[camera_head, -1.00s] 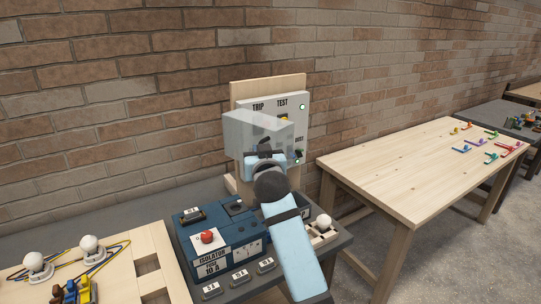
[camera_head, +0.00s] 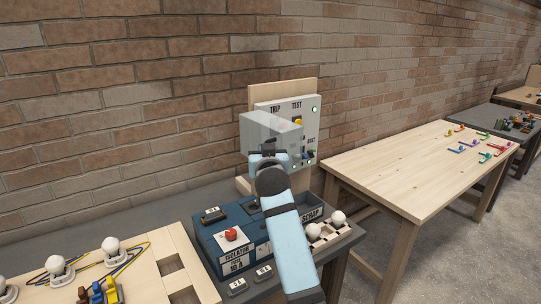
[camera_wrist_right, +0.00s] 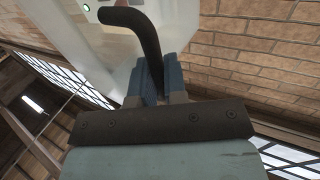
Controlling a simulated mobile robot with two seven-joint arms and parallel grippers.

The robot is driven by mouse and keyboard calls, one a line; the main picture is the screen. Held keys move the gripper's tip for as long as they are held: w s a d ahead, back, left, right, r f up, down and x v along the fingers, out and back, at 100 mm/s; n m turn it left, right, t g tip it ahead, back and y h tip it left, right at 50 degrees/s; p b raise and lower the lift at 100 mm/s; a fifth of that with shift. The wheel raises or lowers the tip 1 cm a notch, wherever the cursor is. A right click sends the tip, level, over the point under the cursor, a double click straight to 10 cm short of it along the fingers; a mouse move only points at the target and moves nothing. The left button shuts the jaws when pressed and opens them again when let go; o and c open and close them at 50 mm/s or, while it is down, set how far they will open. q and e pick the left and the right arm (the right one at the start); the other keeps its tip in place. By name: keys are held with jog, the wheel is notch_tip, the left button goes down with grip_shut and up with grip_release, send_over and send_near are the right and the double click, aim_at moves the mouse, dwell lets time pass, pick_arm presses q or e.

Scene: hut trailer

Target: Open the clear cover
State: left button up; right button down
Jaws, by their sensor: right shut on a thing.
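The clear cover (camera_head: 272,130) is a grey see-through box on the front of the upright white panel (camera_head: 311,122), standing out from it. How far it has swung is hard to tell. In the right wrist view a dark curved handle (camera_wrist_right: 151,35) runs down between the two blue fingers. My right gripper (camera_head: 267,160) is at the cover's lower front edge and shut on this handle; it also shows in the right wrist view (camera_wrist_right: 160,78). My wrist hides part of the panel's lower portion. My left gripper is out of view.
A blue isolator box with a red button (camera_head: 231,234) stands below the panel. White bulbs (camera_head: 338,217) sit beside my forearm. A wooden board with bulbs and wires (camera_head: 112,246) lies left. A wooden table (camera_head: 400,170) stands right; a brick wall is behind.

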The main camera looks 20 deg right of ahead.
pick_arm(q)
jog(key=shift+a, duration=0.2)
pick_arm(e)
jog(key=shift+a+h, duration=0.15)
jog(key=shift+h, duration=0.15)
jog(key=c, duration=1.2)
grip_release()
